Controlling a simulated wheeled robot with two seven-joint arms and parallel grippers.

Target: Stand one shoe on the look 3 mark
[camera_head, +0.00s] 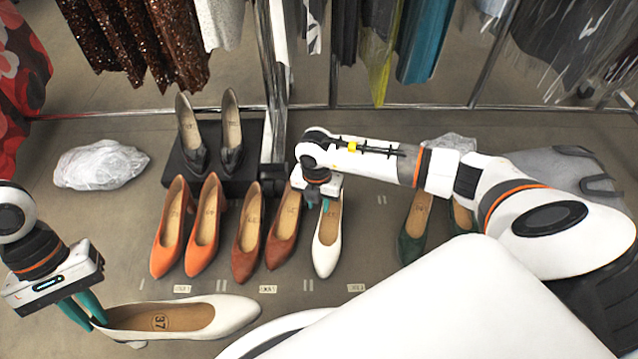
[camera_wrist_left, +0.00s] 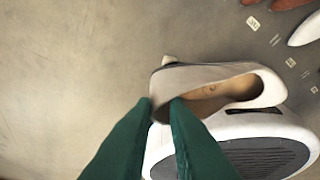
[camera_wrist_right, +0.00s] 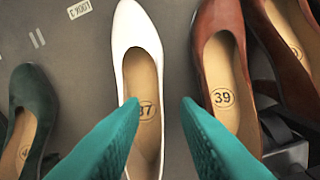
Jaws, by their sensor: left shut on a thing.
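My left gripper (camera_head: 88,312) is shut on the heel end of a cream-white shoe (camera_head: 228,312) marked 37, at the lower left. In the left wrist view this shoe (camera_wrist_left: 262,92) overlaps my base, toe to the right; its height above the floor is unclear. The other white shoe (camera_head: 325,258) stands on the floor, right of the brown pair. My right gripper (camera_head: 321,200) is open over its heel end; in the right wrist view the fingers (camera_wrist_right: 158,102) are apart on either side of this shoe (camera_wrist_right: 136,35).
Orange shoes (camera_head: 204,240), brown shoes (camera_head: 283,240) and green shoes (camera_head: 413,243) stand in a row. Black shoes (camera_head: 190,140) stand on a dark box (camera_head: 238,165). Other tags (camera_head: 182,289) and short line pairs lie in front. Clothes hang behind; a white crumpled bag (camera_head: 100,165) lies left.

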